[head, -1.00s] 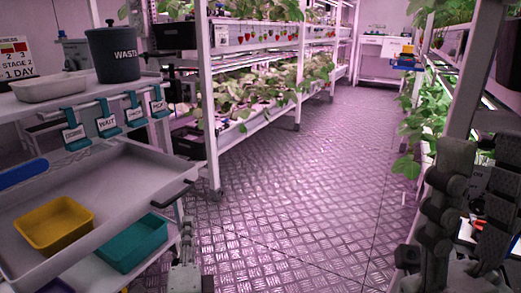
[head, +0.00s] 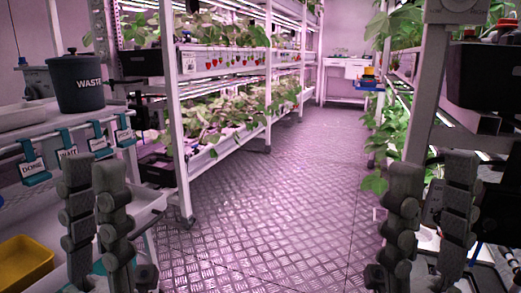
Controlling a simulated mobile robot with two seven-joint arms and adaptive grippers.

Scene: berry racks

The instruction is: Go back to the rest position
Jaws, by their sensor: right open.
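My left gripper (head: 94,172) stands upright at the lower left, in front of the cart, with its two dark fingers side by side. Whether they are apart or closed is not clear, and I see nothing held. My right gripper (head: 430,172) stands upright at the lower right with its fingers apart and nothing between them. It is in front of the right-hand rack (head: 428,100).
The cart at left carries a dark WASTE bin (head: 80,84), teal-clipped labels (head: 33,166) and a yellow tray (head: 24,262). A plant rack (head: 176,120) stands behind it. The aisle floor (head: 280,200) is clear to a white table (head: 346,72) at the back.

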